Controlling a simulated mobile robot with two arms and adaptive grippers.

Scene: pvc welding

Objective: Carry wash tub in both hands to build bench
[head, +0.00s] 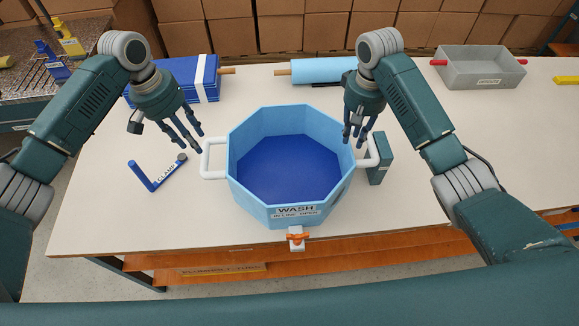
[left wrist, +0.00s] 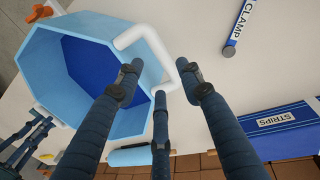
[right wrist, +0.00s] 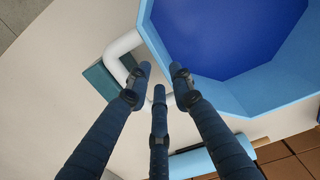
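The light blue octagonal wash tub (head: 257,199) stands on the white table, with dark blue inside and a white handle on each side. My left gripper (head: 192,140) is open above the left handle (head: 206,160); in the left wrist view its fingers (left wrist: 165,80) spread around the handle's outer part without visibly closing on it. My right gripper (head: 355,138) is by the right handle (head: 372,150). In the right wrist view its fingers (right wrist: 158,80) are apart, close over the handle (right wrist: 122,46). Contact with either handle is unclear.
A blue clamp (head: 143,177) lies left of the tub, and a teal block (head: 381,162) stands beside the right handle. An orange-and-white clamp (head: 297,238) is at the front edge. Blue strips (head: 205,80), a light blue roll (head: 322,69) and a grey tray (head: 480,72) are behind.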

